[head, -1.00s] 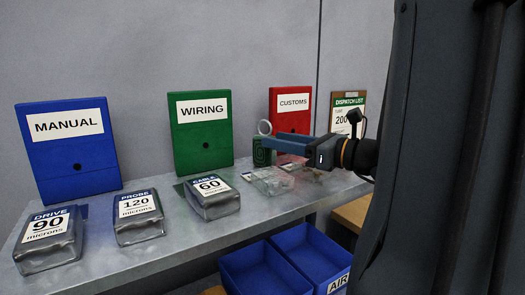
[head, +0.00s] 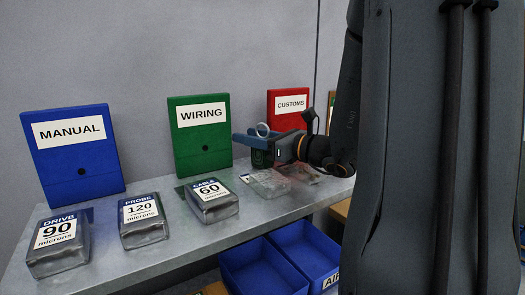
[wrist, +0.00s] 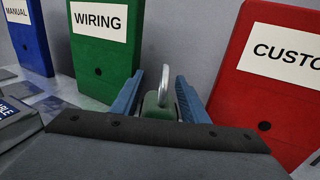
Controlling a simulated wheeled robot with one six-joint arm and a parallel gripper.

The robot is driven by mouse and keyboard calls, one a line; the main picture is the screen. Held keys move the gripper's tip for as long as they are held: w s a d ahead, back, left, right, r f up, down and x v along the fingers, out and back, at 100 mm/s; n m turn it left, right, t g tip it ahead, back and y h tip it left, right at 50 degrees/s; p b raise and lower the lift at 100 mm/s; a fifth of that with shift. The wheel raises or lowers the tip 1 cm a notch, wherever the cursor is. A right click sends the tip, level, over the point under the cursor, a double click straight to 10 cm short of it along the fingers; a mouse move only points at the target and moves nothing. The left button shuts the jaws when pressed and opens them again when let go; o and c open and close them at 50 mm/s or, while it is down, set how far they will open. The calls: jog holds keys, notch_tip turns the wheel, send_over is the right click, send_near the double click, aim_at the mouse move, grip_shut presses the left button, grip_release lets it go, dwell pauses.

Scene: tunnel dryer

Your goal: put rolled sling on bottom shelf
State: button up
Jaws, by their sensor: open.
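The rolled sling (wrist: 153,107) is a green roll with a pale metal ring standing up from it. In the head view the sling (head: 260,158) is upright on the grey shelf (head: 155,262), between the green and red files, partly hidden by my gripper (head: 238,141). In the wrist view the open blue jaws of my gripper (wrist: 158,76) stand either side of the sling and its ring. I cannot tell whether they touch it. Which surface is the bottom shelf is not clear from these views.
Blue MANUAL (head: 70,170), green WIRING (head: 202,160) and red CUSTOMS (head: 288,100) files stand at the back wall. Labelled packs DRIVE (head: 58,262), PROBE (head: 145,232) and CABLE (head: 213,210) lie in front. Blue bins (head: 245,260) sit lower down.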

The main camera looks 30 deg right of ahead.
jog(key=c, duration=0.9)
grip_shut()
jog(key=shift+r, duration=0.1)
